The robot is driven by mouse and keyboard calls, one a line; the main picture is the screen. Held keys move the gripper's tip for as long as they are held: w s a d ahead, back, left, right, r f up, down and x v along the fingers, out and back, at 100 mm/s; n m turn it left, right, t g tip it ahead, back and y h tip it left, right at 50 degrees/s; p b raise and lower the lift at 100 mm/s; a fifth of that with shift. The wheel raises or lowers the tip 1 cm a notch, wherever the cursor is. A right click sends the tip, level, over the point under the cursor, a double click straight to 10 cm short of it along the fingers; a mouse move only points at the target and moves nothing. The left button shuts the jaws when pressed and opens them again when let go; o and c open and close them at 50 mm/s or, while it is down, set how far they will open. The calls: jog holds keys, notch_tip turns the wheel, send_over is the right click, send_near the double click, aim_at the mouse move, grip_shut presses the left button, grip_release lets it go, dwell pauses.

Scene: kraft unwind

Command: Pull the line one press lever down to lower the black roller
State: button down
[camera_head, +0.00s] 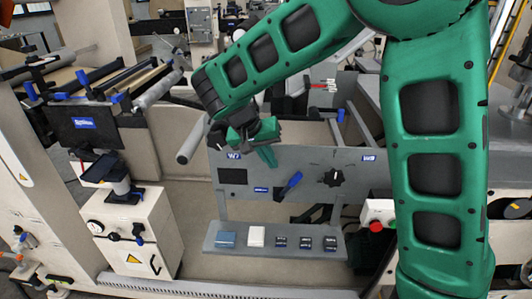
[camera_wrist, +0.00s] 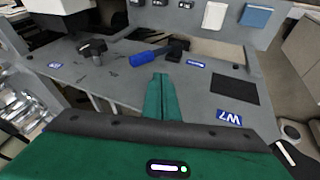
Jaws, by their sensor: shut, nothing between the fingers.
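My gripper (camera_head: 268,156) is shut and empty in front of the upper left of the grey panel marked W7. In the wrist view, its closed green fingers (camera_wrist: 160,82) point at the panel, apart from the lever. A lever with a blue handle (camera_head: 291,183) is on the panel, below and right of my gripper, with the handle tilted up to the right from its black pivot. The lever also shows beyond my fingertips in the wrist view (camera_wrist: 148,58). I cannot tell which part is the black roller, or whether this lever is line one's.
A black knob (camera_head: 333,178) sits right of the lever. A shelf (camera_head: 225,247) below holds a blue block (camera_head: 226,239), a white block (camera_head: 256,236) and several black pieces. A grey roller (camera_head: 192,141) juts out left of my gripper. A red button (camera_head: 376,226) is at right.

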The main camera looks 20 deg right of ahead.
aim_at(291, 180)
jog(key=d+f, duration=0.4)
jog(key=d, duration=0.1)
jog(key=shift+s+f, duration=0.2)
jog(key=shift+f, duration=0.2)
jog(key=shift+a, duration=0.15)
